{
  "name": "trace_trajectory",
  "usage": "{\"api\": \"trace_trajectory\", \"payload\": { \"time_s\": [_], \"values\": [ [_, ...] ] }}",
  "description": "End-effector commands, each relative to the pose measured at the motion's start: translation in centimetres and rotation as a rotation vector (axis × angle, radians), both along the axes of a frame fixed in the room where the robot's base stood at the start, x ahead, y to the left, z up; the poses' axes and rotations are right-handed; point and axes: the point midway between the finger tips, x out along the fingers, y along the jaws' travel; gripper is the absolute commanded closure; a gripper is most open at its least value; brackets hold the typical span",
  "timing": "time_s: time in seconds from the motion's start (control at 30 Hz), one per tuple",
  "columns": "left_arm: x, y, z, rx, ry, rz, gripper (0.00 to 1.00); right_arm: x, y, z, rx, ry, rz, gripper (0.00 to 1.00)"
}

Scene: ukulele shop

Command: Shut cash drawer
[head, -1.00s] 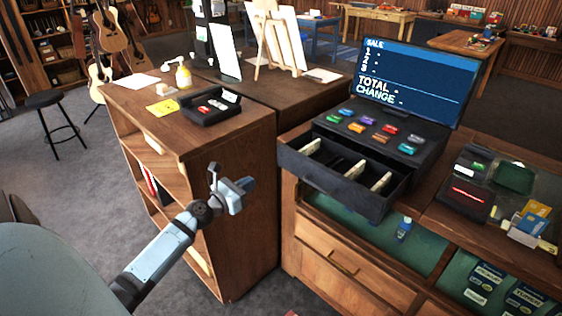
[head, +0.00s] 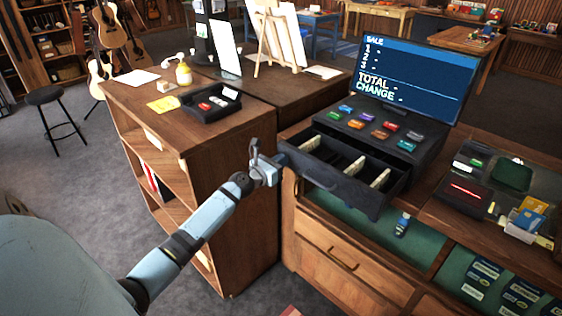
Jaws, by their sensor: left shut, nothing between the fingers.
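The black cash drawer (head: 338,190) sticks out open from under the till (head: 370,134) with its coloured keys. Pale dividers or notes show in its compartments. My left gripper (head: 258,157) is shut and empty. It is close to the left end of the drawer front, and I cannot tell whether it touches. My right gripper is not in view.
The till screen (head: 414,82) stands behind the keys. A wooden shelf unit (head: 225,220) with a black tray (head: 210,104) is left of the drawer. A card reader (head: 463,197) sits on the counter at right. Green-lined shelving (head: 425,246) lies under the drawer.

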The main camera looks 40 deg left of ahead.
Motion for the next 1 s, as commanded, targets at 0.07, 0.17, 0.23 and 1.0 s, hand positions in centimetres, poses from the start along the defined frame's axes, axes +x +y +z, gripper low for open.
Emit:
{"api": "trace_trajectory", "payload": {
  "time_s": [0.07,0.17,0.23,1.0],
  "values": [
    [0.0,0.0,0.0,0.0,0.0,0.0,1.0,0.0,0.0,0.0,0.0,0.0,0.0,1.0],
    [0.0,0.0,0.0,0.0,0.0,0.0,1.0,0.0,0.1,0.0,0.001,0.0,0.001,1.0],
    [0.0,0.0,0.0,0.0,0.0,0.0,1.0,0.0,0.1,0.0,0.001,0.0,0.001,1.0],
    [12.6,-1.0,-0.3,-0.003,-0.003,0.0,1.0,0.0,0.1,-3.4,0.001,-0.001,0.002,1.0]
  ]
}}
